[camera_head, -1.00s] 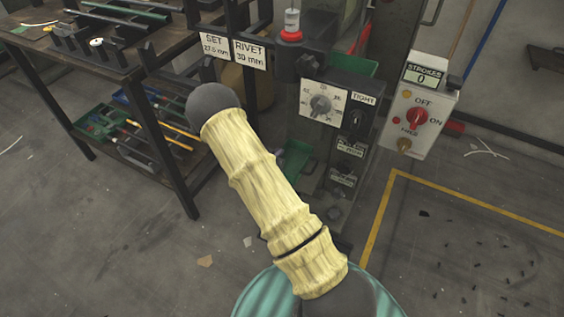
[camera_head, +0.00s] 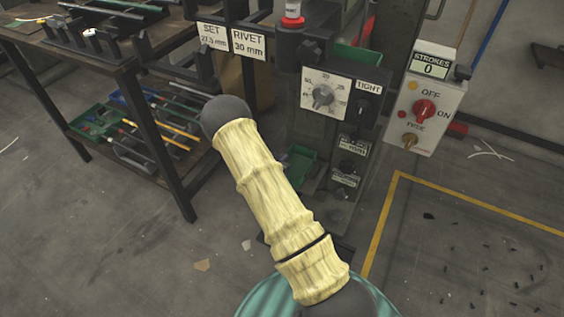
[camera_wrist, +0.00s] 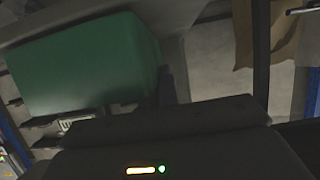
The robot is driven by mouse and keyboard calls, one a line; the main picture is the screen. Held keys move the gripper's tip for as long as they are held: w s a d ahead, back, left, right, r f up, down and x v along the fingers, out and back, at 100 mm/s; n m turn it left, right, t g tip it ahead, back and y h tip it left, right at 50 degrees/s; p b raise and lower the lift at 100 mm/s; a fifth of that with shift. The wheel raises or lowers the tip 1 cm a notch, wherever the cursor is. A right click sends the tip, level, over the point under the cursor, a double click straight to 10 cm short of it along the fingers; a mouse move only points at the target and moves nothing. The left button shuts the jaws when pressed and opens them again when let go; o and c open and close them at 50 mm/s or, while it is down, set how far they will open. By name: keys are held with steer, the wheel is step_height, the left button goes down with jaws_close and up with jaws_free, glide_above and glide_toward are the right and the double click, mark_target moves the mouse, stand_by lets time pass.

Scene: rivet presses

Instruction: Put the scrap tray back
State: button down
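A green tray-like piece (camera_head: 300,165) shows low on the press, just right of my pale-sleeved arm, which partly hides it. Another green part (camera_head: 357,57) shows higher up, behind the dial panel. In the wrist view a large green box-shaped thing (camera_wrist: 85,62) fills the upper left, close beyond my gripper (camera_wrist: 170,118). I cannot tell which green part of the head view it is. My gripper is hidden in the head view. In the wrist view its dark body spans the bottom; its fingertips cannot be made out, nor whether it touches the green thing.
A dark workbench (camera_head: 150,75) stands at the left, with tools in coloured trays (camera_head: 95,122) on its lower shelf. A switch box (camera_head: 425,105) reading strokes 0 is at the right.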

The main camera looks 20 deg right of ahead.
steer(key=shift+w+d+f, duration=0.15)
steer(key=shift+w, duration=0.05)
steer(key=shift+s, duration=0.15)
steer(key=shift+d, duration=0.1)
steer(key=c, duration=1.7)
jaws_free()
